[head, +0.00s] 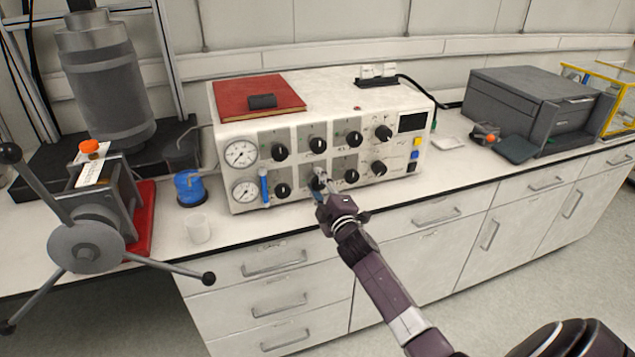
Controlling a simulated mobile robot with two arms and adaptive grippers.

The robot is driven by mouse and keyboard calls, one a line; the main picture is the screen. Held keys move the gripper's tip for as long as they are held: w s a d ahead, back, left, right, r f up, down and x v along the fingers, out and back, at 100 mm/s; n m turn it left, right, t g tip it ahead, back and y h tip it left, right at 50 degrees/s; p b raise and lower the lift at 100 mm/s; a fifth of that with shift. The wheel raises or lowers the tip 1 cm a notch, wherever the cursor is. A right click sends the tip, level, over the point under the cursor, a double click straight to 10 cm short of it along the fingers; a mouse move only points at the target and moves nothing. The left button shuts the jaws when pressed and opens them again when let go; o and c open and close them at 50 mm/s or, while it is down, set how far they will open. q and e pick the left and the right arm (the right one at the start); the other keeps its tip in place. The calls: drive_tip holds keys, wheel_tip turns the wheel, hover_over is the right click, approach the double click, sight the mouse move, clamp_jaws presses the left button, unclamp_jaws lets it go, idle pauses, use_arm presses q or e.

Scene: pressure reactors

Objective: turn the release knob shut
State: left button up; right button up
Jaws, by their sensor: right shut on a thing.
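The white control box (230,110) stands on the bench with two rows of black knobs and two gauges. My right gripper (321,184) reaches up from the lower right and is shut on a knob in the lower row, second from the left. The fingers mostly cover that knob, so its pointer angle cannot be seen. The panel labels are too small to read, so I cannot confirm by lettering that it is the release knob. My left gripper is not in view.
A blue-handled lever (264,188) and a lower black knob (283,190) sit left of my gripper. A red book (240,92) lies on the box. A blue container (189,188), a white cup (198,229) and a spoked handwheel device (87,246) stand left. A grey printer-like box (525,105) stands right.

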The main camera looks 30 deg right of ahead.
drive_tip(key=shift+m, duration=0.7)
drive_tip(key=o, duration=1.2)
drive_tip(key=shift+s, duration=0.1)
drive_tip(key=v, duration=1.1)
drive_tip(key=shift+s+a, duration=0.2)
drive_tip(key=shift+s, duration=0.2)
